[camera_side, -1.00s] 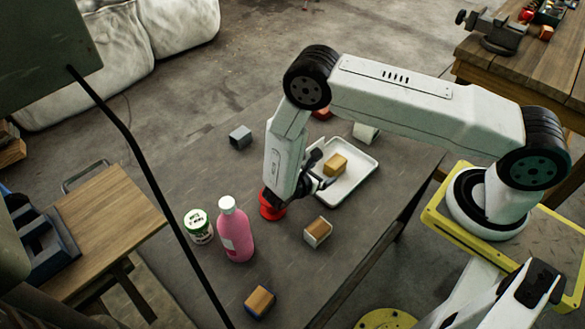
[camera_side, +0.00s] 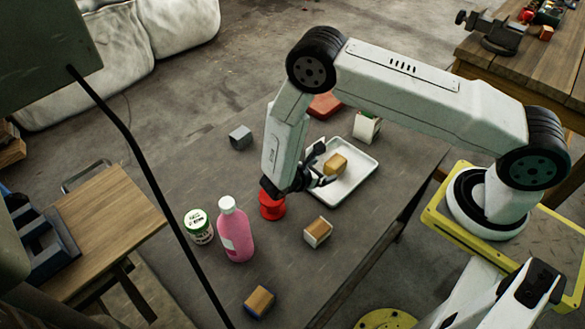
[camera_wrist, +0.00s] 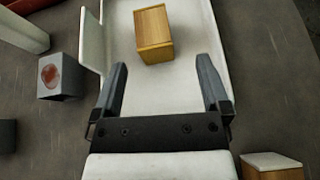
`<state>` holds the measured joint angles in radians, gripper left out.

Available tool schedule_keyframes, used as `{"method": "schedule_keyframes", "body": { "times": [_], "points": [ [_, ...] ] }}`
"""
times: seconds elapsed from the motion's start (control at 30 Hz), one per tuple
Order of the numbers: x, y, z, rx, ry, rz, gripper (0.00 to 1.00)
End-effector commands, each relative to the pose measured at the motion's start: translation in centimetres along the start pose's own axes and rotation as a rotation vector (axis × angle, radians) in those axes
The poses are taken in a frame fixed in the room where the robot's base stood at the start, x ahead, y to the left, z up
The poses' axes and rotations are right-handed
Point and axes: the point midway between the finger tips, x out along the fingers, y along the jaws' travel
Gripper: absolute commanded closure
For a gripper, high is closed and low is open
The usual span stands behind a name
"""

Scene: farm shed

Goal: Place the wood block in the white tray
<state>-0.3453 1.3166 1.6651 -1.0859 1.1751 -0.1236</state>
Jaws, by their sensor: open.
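The wood block (camera_side: 335,164) lies in the white tray (camera_side: 352,189) on the table. In the wrist view the wood block (camera_wrist: 153,33) rests on the floor of the tray (camera_wrist: 150,90), ahead of and apart from my fingertips. My gripper (camera_side: 317,170) is at the tray's left side. In the wrist view my gripper (camera_wrist: 162,75) has its two fingers spread, with only tray floor between them.
A red spool (camera_side: 272,207) stands under my wrist. A pink bottle (camera_side: 235,232), a green-lidded jar (camera_side: 198,227) and wood-topped blocks (camera_side: 318,232) (camera_side: 259,302) stand in front. A grey block (camera_side: 240,137) and a white block (camera_side: 367,127) are farther back.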

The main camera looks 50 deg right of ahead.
Motion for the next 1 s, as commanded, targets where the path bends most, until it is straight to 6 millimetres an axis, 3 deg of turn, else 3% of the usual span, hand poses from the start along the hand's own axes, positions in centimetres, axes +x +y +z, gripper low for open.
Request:
{"method": "schedule_keyframes", "body": {
  "times": [1.0],
  "points": [
    [-8.9, -4.8, 14.1, 0.840, 0.707, -0.526, 0.04]
  ]
}}
